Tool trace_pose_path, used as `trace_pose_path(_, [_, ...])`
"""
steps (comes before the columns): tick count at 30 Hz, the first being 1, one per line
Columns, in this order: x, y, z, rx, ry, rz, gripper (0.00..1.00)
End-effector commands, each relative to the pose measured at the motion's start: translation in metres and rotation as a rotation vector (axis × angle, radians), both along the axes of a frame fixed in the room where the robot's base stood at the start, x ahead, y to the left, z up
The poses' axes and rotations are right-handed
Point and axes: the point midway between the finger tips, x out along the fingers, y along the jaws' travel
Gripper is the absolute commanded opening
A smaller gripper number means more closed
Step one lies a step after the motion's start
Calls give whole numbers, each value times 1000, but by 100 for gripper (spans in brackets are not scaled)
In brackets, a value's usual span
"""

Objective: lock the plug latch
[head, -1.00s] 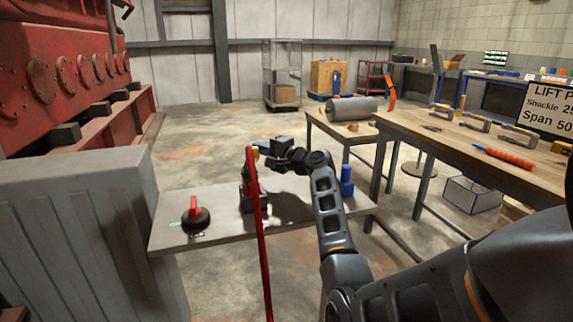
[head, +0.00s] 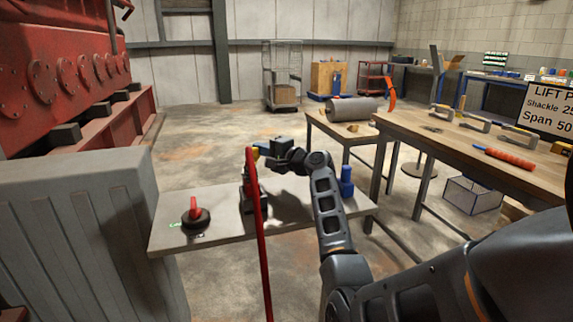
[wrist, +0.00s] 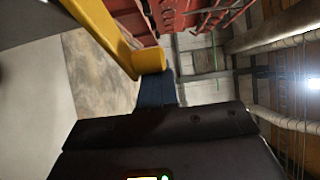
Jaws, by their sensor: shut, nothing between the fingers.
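A plug assembly with a red upper part and dark base (head: 249,192) stands on the grey bench (head: 215,205), with a red cable (head: 262,250) running down in front. A small yellow part, seemingly the latch (head: 255,152), shows at its top. In the wrist view the yellow lever (wrist: 105,35) is large and close, slanting down to a rounded end. My gripper (head: 267,156) is shut and empty, right beside the yellow part. In the wrist view a dark blue finger (wrist: 172,88) is near the lever's end; whether they touch I cannot tell. The cable and my gripper partly hide the plug.
A black knob with a red handle (head: 196,213) sits at the bench's left. A blue post (head: 346,182) stands at its right, beside my arm. A grey ribbed housing (head: 75,230) borders the left. A wooden workbench (head: 450,145) with tools is at right.

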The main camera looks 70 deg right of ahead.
Motion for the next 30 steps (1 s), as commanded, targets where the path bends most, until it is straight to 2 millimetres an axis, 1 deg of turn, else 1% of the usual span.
trace_pose_path(11, [0, 0, 0, 0, 0, 0, 0])
trace_pose_path(14, [-5, 1, -1, 0, 0, 0, 0])
trace_pose_path(17, [-16, 4, -1, 0, 0, -1, 0])
trace_pose_path(24, [-54, 16, -1, -2, 2, -2, 0])
trace_pose_path(27, [-66, 19, -1, -1, 0, -2, 0])
trace_pose_path(30, [-72, 21, 0, 0, 0, -1, 0])
